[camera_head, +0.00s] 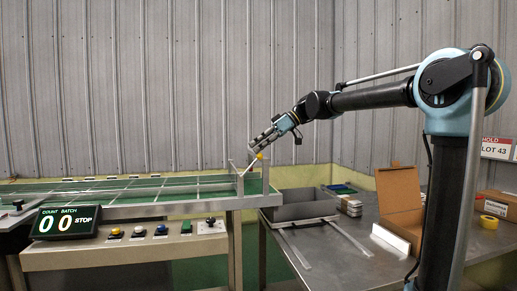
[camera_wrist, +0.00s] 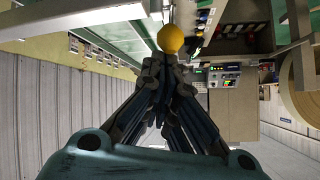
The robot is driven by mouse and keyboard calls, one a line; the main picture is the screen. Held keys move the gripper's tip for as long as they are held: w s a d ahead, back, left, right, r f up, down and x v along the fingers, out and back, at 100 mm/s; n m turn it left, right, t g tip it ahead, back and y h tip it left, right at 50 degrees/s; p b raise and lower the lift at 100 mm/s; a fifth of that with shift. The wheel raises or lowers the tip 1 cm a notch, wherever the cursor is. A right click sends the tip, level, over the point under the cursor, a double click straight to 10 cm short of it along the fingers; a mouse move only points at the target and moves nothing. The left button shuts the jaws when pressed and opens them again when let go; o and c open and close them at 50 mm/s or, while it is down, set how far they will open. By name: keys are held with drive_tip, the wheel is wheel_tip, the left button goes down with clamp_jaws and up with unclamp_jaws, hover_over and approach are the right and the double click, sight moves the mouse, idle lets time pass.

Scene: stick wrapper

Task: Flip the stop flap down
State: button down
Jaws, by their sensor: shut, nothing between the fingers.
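A yellow ball knob (camera_head: 260,156) sits on a thin pale rod at the right end of the green conveyor (camera_head: 150,195). The rod slants up to the right from between two metal posts. The flap itself is hard to make out there. My gripper (camera_head: 254,147) is shut and empty, pointing down and left at the knob. In the wrist view the yellow knob (camera_wrist: 171,39) is just beyond my shut fingertips (camera_wrist: 162,62). I cannot tell whether they touch it.
A counter display (camera_head: 66,222) reads 00 and STOP, beside a button panel (camera_head: 140,233). A grey metal tray (camera_head: 300,207) stands right of the conveyor end. An open cardboard box (camera_head: 399,200) and yellow tape roll (camera_head: 489,222) are on the steel table (camera_head: 335,262).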

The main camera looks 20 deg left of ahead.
drive_tip(key=w+d+r, duration=0.3)
drive_tip(key=d+r, duration=0.2)
drive_tip(key=r, duration=0.2)
drive_tip(key=shift+w, duration=0.2)
drive_tip(key=shift+d, duration=0.1)
idle(0.4)
